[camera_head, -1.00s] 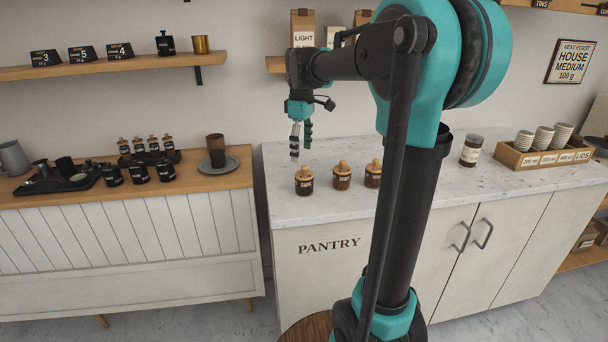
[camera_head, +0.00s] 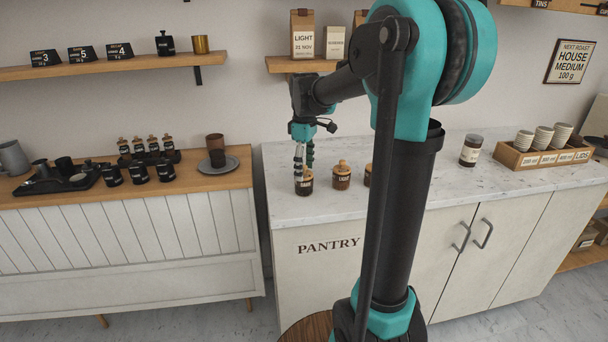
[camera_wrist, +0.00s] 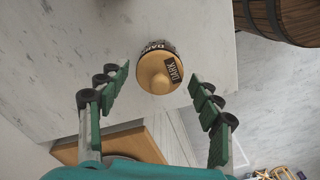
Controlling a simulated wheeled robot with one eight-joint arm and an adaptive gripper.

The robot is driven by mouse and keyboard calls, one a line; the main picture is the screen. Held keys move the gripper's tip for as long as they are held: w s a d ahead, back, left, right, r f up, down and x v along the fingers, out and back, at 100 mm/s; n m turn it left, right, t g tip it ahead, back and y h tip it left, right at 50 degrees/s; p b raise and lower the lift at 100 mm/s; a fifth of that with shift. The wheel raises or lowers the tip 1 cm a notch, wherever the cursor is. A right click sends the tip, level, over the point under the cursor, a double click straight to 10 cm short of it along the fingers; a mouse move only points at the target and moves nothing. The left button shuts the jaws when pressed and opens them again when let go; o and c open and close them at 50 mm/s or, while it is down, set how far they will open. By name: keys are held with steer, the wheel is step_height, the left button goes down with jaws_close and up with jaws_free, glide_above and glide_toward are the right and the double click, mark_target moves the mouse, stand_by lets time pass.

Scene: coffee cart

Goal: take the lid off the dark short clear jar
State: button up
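The dark jar (camera_head: 304,188) stands on the marble pantry counter, the leftmost of a row of short clear jars near the front edge. In the wrist view its round wooden lid (camera_wrist: 157,73) is on it, with a knob and a tag reading DARK. My gripper (camera_head: 304,172) is just above this jar, pointing down, and partly hides its lid in the head view. In the wrist view my gripper (camera_wrist: 161,82) is open, one finger on each side of the lid, with gaps between fingers and lid.
A second wooden-lidded jar (camera_head: 341,175) stands close to the right; a third (camera_head: 368,174) is partly hidden by my arm. A larger jar (camera_head: 470,150) and a wooden cup crate (camera_head: 545,158) are further right. The counter behind the jars is clear.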

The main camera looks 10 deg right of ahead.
steer(key=c, duration=0.7)
steer(key=shift+o, duration=0.2)
